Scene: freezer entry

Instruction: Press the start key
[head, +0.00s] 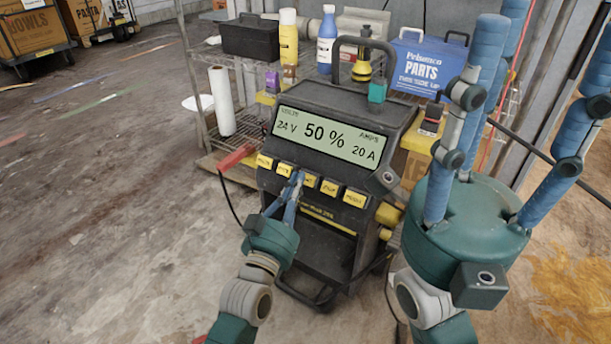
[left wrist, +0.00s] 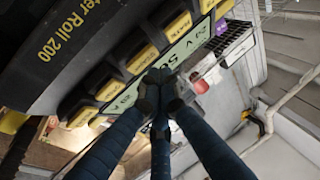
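A black charger (head: 315,240) stands upright, its lit display reading 24 V, 50 % and 20 A. A row of yellow keys runs below the display. The third key from the left (head: 309,181) seems to be the start key; its label is partly hidden by my fingers. It seems to be the middle key in the left wrist view (left wrist: 143,60). My left gripper (head: 298,177) is shut and empty, its fingertips together right at this key's left side; I cannot tell whether they touch it. My right gripper (head: 520,70) is open and empty, its fingers spread upward at the right.
A wire shelf (head: 245,135) behind the charger holds bottles, a paper roll (head: 222,100), a black bin (head: 250,38) and a blue parts box (head: 428,65). A red clamp (head: 237,157) lies left of the charger.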

